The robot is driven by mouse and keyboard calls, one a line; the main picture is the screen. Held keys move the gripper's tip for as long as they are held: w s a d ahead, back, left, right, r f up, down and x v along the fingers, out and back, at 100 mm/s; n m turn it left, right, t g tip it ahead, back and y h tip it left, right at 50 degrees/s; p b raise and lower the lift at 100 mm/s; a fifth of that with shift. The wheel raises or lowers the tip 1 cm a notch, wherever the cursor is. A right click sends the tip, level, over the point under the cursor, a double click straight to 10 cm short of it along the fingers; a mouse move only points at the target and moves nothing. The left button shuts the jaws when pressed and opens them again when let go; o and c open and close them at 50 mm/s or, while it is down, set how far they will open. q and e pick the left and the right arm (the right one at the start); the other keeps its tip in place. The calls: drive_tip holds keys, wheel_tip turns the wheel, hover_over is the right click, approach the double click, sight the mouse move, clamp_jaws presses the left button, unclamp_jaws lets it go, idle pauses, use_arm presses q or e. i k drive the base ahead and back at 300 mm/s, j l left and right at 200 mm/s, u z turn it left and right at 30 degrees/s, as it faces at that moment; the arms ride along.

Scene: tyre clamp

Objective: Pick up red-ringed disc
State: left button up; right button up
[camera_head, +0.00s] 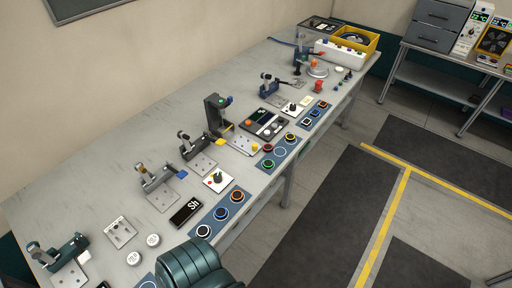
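Several small dark discs with coloured rings sit on blue panels along the front of the long grey workbench (110,165). The rings are small, so I cannot tell for certain which one is red. No gripper fingers show. A teal ribbed part, likely mine, covers the bottom centre and hides some of the bench edge.
Toggle clamps on plates (158,178) stand along the bench, with a taller dark clamp (217,115) midway. A yellow bin (347,40) is at the far end. Floor to the right is open.

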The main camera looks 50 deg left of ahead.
sight(267, 147)
drive_tip(key=u, duration=1.55)
drive_tip(key=i+l+u, duration=0.1)
drive_tip(key=l+u, duration=0.15)
drive_tip(key=u, duration=0.2)
drive_tip(key=i+l+u, duration=0.1)
drive_tip(key=l+u, duration=0.15)
drive_tip(key=u, duration=0.15)
